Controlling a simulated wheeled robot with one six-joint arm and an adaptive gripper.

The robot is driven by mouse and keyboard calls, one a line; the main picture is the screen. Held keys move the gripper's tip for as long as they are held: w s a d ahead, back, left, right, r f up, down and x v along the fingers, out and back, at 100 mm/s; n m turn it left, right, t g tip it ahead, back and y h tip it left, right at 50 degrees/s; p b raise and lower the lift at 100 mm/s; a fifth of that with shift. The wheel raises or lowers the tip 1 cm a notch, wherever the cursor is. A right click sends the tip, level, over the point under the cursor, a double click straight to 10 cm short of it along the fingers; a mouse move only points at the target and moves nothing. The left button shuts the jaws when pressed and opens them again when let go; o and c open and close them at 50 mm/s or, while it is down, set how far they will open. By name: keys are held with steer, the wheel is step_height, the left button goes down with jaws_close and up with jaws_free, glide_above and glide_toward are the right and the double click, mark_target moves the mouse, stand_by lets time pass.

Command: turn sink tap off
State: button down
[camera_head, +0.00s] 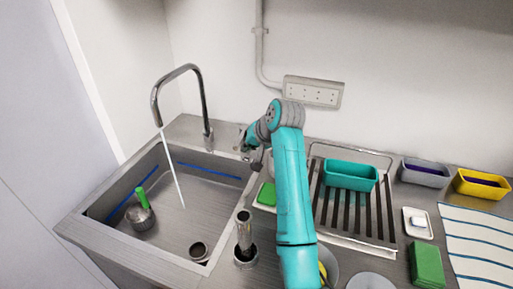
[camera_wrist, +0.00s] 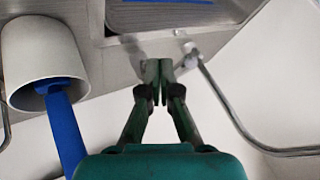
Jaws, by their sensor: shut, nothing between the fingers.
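The sink tap (camera_head: 204,100) is a tall chrome arched spout at the back of the steel sink (camera_head: 78,222). A thin white stream of water (camera_head: 174,168) falls from it into the basin. My gripper (camera_head: 247,152) is right of the tap's base, low over the back counter. In the wrist view my gripper (camera_wrist: 159,72) is shut and empty, its fingertips close to the tap's base (camera_wrist: 187,58). The tap's bent pipe (camera_wrist: 228,108) runs to the right of the fingers. The tap's lever is not clearly seen, and I cannot tell whether the fingers touch it.
A white cup with a blue-handled tool (camera_wrist: 48,60) stands left of my fingers in the wrist view. A pot with a green-handled brush (camera_head: 140,215) is in the sink. A drying rack with a teal tub (camera_head: 350,175) stands right of my arm.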

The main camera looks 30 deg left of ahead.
mark_target(235, 146)
steer(key=shift+s+a, duration=0.1)
steer(key=shift+a, duration=0.1)
steer(key=shift+r, duration=0.1)
steer(key=s+a, duration=0.1)
steer(key=a, duration=0.2)
steer(key=shift+s+a, duration=0.1)
steer(key=shift+s, duration=0.3)
